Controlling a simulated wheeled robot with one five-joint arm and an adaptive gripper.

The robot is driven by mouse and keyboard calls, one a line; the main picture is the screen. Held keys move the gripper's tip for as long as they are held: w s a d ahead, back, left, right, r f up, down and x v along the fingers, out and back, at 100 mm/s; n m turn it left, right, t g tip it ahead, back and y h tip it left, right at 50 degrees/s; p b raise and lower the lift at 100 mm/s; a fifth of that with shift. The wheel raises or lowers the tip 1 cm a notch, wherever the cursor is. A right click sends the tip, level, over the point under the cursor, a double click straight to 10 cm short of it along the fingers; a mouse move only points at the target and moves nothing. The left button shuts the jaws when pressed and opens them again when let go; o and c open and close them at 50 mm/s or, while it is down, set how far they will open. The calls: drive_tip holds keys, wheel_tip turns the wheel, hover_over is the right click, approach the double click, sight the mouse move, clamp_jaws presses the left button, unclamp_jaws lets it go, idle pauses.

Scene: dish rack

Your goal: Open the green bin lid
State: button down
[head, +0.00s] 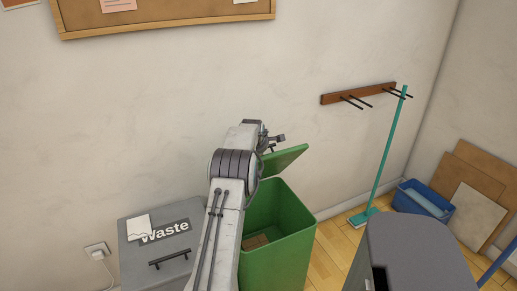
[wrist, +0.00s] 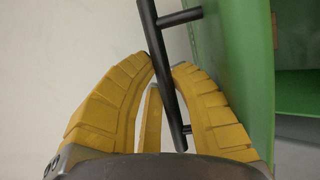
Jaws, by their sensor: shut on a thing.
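The green bin (head: 278,240) stands on the floor in the middle, with brown cardboard inside. Its green lid (head: 287,158) is tilted up, and the inside of the bin shows. In the wrist view the lid (wrist: 232,50) is on the right, with a dark bar handle (wrist: 153,35) on it. My gripper (wrist: 163,68) has its yellow fingers shut around the dark handle. In the head view my arm hides part of the bin's left side and the lid, and my gripper is mostly hidden behind it.
A grey bin marked "Waste" (head: 160,243) stands left of the green bin, with a black handle. A teal broom (head: 388,150) leans under a wall rack (head: 358,93). A blue tub (head: 423,199) and boards stand at the right. Some wooden floor (head: 332,250) is clear.

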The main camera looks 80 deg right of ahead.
drive_tip(key=shift+w+d+r, duration=0.1)
drive_tip(key=shift+d+r, duration=0.05)
drive_tip(key=shift+r, duration=0.2)
drive_tip(key=c, duration=1.4)
unclamp_jaws()
drive_tip(key=shift+f, duration=0.15)
drive_tip(key=shift+v, duration=6.05)
